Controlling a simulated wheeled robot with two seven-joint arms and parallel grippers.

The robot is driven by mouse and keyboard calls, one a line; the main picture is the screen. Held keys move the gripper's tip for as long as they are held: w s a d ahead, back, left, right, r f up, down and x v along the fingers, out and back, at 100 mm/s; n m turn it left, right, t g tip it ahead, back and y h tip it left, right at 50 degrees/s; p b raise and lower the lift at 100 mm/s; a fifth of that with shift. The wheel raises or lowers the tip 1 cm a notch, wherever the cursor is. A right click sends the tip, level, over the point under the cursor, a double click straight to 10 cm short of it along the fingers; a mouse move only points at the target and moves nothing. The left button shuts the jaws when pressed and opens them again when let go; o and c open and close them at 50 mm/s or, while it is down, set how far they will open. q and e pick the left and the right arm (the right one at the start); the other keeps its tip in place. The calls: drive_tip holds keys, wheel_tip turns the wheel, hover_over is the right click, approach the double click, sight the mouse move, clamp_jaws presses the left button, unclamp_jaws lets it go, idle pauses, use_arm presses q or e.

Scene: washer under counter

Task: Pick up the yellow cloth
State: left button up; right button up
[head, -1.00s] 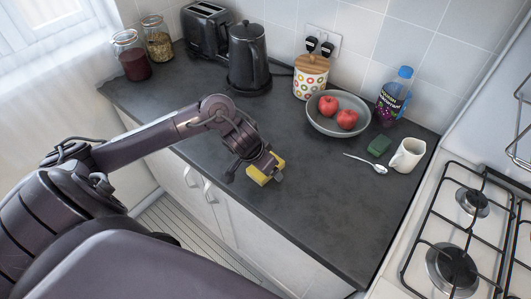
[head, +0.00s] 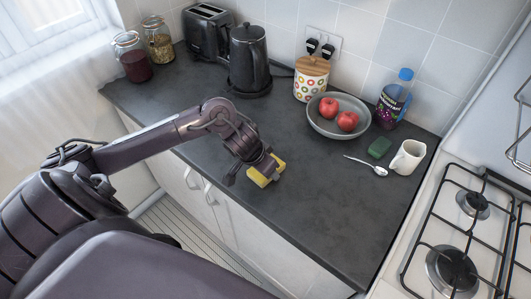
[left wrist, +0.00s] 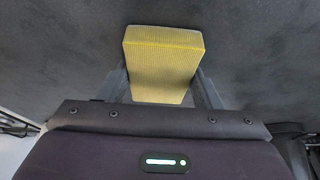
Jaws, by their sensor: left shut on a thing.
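The yellow cloth (head: 261,178) is a small block-shaped piece at the front of the dark worktop in the head view. My left gripper (head: 268,173) is shut on it, with a finger on either side. In the left wrist view the yellow cloth (left wrist: 163,62) shows its ribbed face between the two fingers of the left gripper (left wrist: 163,88). I cannot tell whether the cloth touches the worktop or is just above it. My right gripper is not in view.
A kettle (head: 248,62) stands behind. A gas hob (head: 460,240) is at right.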

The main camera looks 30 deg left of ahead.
use_arm(q)
drive_tip(key=shift+r, duration=0.3)
wheel_tip(320, 180, up, 8)
drive_tip(key=shift+w+r+p, duration=0.1)
drive_tip(key=shift+w+p, duration=0.05)
drive_tip(key=shift+p, duration=0.7)
wheel_tip(320, 180, up, 11)
drive_tip(key=p, duration=0.5)
drive_tip(key=shift+r+p, duration=0.2)
drive_tip(key=shift+p, duration=0.15)
